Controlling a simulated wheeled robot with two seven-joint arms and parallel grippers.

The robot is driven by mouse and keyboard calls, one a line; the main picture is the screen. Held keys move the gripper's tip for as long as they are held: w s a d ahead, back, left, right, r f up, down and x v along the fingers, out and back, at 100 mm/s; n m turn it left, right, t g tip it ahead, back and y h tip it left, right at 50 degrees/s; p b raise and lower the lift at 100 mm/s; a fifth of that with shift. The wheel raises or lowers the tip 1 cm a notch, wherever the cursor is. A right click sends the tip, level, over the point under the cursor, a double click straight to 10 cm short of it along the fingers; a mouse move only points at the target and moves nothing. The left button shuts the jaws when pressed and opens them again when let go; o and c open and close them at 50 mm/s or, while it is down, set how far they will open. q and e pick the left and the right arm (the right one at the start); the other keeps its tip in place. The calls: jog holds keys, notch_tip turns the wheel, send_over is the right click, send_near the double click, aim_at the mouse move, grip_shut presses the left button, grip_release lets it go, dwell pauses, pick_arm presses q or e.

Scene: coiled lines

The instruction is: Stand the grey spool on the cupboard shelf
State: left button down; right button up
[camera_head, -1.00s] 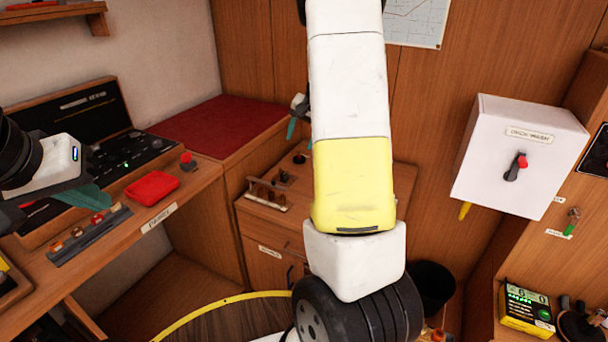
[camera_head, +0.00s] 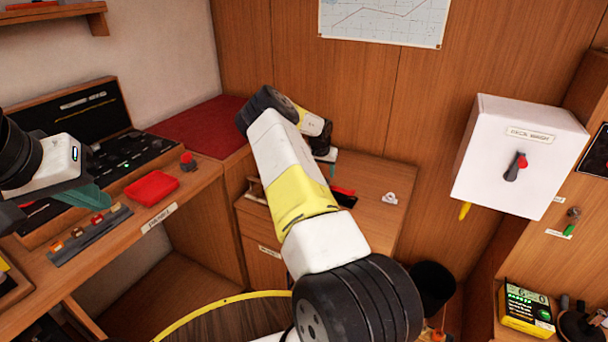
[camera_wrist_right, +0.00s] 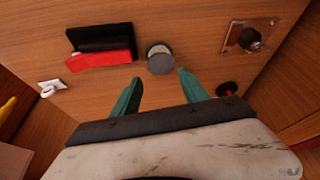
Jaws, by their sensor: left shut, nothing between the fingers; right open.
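A round grey-topped piece (camera_wrist_right: 159,60), which looks like the grey spool, stands on the wooden worktop in the right wrist view. My right gripper (camera_wrist_right: 160,77) is open, its teal fingers pointing toward the piece, which shows just beyond and between the tips. I cannot tell whether they touch. In the head view my right gripper (camera_head: 332,168) is over the worktop, and my arm hides the spool. My left gripper (camera_head: 92,197) is shut and empty over the left desk. I cannot make out the cupboard shelf for certain.
A red piece (camera_wrist_right: 100,61) lies by a black block (camera_wrist_right: 100,37) left of the spool. A white hook (camera_wrist_right: 52,88) lies further left. A metal plate with a dark knob (camera_wrist_right: 251,38) is to the right. A white switch box (camera_head: 520,155) juts from the right wall.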

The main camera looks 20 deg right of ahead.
jog(key=x, duration=0.5)
jog(key=shift+s+a+f, duration=0.15)
jog(key=shift+a+f, duration=0.15)
jog(key=shift+f, duration=0.1)
jog(key=shift+d+f, duration=0.1)
jog(key=shift+f, duration=0.4)
grip_shut()
notch_tip(320, 180, up, 10)
jog(key=s+a+r+n, duration=0.2)
jog(key=s+a+r, duration=0.3)
jog(key=a+r, duration=0.45)
jog(key=s+a+r+n+t+y, duration=0.1)
jog(key=s+a+n+y, duration=0.15)
jog(key=s+a, duration=0.6)
jog(key=s+a+r+n+y, duration=0.1)
jog(key=s+a+n, duration=0.4)
jog(key=a, duration=0.7)
jog(key=s+f+m, duration=0.1)
jog(key=s+f, duration=0.5)
